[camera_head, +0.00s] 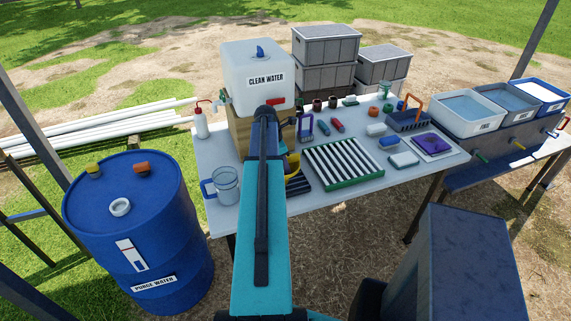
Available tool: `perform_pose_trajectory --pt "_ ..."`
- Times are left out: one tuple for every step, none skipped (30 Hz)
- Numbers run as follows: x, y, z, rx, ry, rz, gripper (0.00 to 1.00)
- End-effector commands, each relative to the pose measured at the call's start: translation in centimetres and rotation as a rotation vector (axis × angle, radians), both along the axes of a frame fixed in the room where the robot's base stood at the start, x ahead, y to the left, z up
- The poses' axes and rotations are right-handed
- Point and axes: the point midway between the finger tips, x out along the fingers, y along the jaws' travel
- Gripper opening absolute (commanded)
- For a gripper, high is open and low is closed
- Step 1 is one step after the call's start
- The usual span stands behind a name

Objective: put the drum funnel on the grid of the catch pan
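A yellow piece (292,165), which looks like part of the drum funnel, shows just right of my teal arm. The arm covers the rest of it. It is over or at the back of a dark slatted pan (299,185), which looks like the catch pan with its grid. The pan's left part is also behind my arm. I cannot tell whether the yellow piece rests on the grid or is held above it. My gripper is hidden behind my own arm, so its fingers do not show.
A striped green-edged rack (343,183) lies right of the pan. A clear jug (226,187) stands left of my arm. The clean water tank (257,80) stands behind. The blue purge water drum (140,245), with a white-ringed opening, stands left of the table (375,182). Bottles and small tools crowd the back.

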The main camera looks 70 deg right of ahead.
Motion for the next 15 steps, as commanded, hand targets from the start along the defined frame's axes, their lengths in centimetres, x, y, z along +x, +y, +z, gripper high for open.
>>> perform_pose_trajectory --pt "0.0 0.0 0.0 0.0 0.0 0.0 0.31" --pt "0.0 0.0 0.0 0.0 0.0 0.0 0.31" --pt "0.0 0.0 0.1 0.0 0.0 0.0 0.31" --pt "0.0 0.0 0.1 0.0 0.0 0.0 0.31" --pt "0.0 0.0 0.2 0.0 0.0 0.0 0.31" --pt "0.0 0.0 0.4 0.0 0.0 0.0 0.31" --pt "0.0 0.0 0.4 0.0 0.0 0.0 0.31" --pt "0.1 0.1 0.5 0.0 0.0 0.001 0.31" --pt "0.1 0.1 0.7 0.0 0.0 0.001 0.31" --pt "0.2 0.1 0.8 -0.001 0.0 0.001 0.31" --pt "0.2 0.1 1.0 -0.002 0.0 0.001 0.31" --pt "0.3 0.2 1.3 -0.002 0.0 0.001 0.31" --pt "0.4 0.2 1.5 -0.002 0.0 0.001 0.31" --pt "0.4 0.3 1.8 -0.002 0.0 0.001 0.31" --pt "0.5 0.4 2.1 -0.001 0.0 0.001 0.31"
